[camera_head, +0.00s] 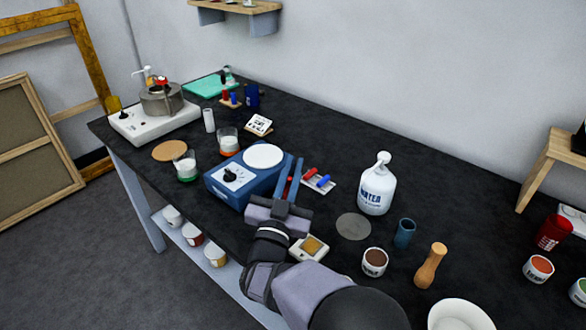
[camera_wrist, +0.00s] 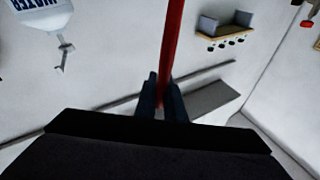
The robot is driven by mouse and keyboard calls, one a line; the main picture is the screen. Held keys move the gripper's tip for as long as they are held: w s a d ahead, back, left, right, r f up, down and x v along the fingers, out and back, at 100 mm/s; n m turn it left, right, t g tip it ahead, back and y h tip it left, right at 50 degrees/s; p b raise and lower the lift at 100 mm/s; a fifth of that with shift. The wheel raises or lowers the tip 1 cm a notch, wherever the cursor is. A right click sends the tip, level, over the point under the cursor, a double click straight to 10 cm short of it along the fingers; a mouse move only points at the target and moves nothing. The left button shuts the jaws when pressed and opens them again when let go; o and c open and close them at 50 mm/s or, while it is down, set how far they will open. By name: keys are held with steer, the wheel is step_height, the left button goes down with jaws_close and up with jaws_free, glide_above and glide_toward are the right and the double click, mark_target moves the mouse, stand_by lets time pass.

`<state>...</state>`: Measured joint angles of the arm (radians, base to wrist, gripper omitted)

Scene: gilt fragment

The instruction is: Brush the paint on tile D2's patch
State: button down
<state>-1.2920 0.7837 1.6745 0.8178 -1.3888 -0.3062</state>
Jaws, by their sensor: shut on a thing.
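My gripper (camera_head: 290,178) is shut on a thin red rod-like handle, beside the blue scale-like device in the head view. In the wrist view the red handle (camera_wrist: 170,45) rises from between my fingertips (camera_wrist: 162,98). Its brush end, if it has one, is hidden. A small pale tile with a golden-brown patch (camera_head: 309,248) lies on the table just right of my wrist, apart from the fingers. No label can be read on it, so I cannot tell whether it is D2.
The blue device (camera_head: 220,188) with a white round plate (camera_head: 263,156) stands left of my gripper. A white water bottle (camera_head: 377,186), a grey disc (camera_head: 354,226), a brown-filled cup (camera_head: 375,262) and a blue cup (camera_head: 404,233) stand to the right. The dark table (camera_head: 450,200) is clear behind them.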

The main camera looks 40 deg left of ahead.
steer(key=shift+f+b, duration=0.45)
steer(key=shift+f, duration=0.1)
steer(key=shift+w, duration=0.1)
steer(key=w, duration=0.2)
steer(key=shift+w+b, duration=0.3)
steer(key=s, duration=0.2)
steer(key=shift+s, duration=0.4)
stand_by(0.3)
